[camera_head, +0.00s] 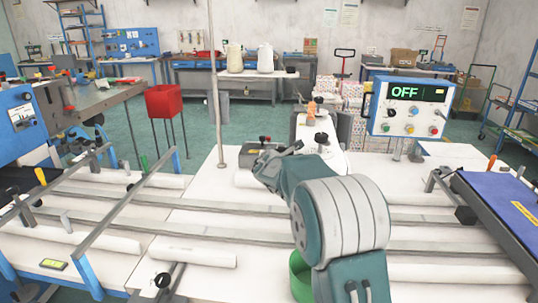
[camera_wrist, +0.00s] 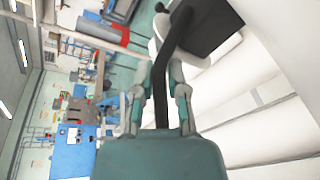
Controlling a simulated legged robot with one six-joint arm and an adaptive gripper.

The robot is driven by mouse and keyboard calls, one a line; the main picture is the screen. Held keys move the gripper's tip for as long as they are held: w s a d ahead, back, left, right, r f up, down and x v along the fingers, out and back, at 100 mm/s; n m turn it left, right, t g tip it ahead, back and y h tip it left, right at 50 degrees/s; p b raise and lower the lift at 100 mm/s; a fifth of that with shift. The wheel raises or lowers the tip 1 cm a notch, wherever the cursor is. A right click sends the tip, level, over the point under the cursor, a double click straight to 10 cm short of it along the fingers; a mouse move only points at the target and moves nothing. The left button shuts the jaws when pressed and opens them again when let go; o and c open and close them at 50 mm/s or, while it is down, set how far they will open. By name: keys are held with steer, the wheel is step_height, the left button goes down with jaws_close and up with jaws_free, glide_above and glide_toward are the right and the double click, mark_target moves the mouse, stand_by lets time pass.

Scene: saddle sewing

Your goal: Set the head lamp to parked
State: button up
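My gripper (camera_head: 262,168) is above the white table, left of the middle, near a small dark-topped piece. In the wrist view, the two fingers of my gripper (camera_wrist: 161,72) stand apart. A black bar (camera_wrist: 172,50) runs between them towards a dark block (camera_wrist: 208,28). Some gap shows beside the bar, and I cannot tell whether a finger touches it. I cannot tell for sure which part is the head lamp; the bar may belong to it. A blue control box (camera_head: 408,107) has a display reading OFF in green.
A thin upright pole (camera_head: 215,90) stands behind my gripper. White machine parts with a black knob (camera_head: 321,138) stand to its right. Long grey rails (camera_head: 130,212) cross the table. A blue padded board (camera_head: 505,205) is at the right. A red bin (camera_head: 167,101) stands behind.

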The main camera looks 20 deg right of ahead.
steer(key=o, duration=0.3)
steer(key=shift+d+r, duration=0.15)
steer(key=shift+d, duration=0.2)
steer(key=shift+s+a, duration=0.2)
steer(key=shift+a, duration=0.05)
steer(key=v, duration=1.1)
steer(key=shift+s, duration=0.2)
steer(key=shift+d, duration=0.1)
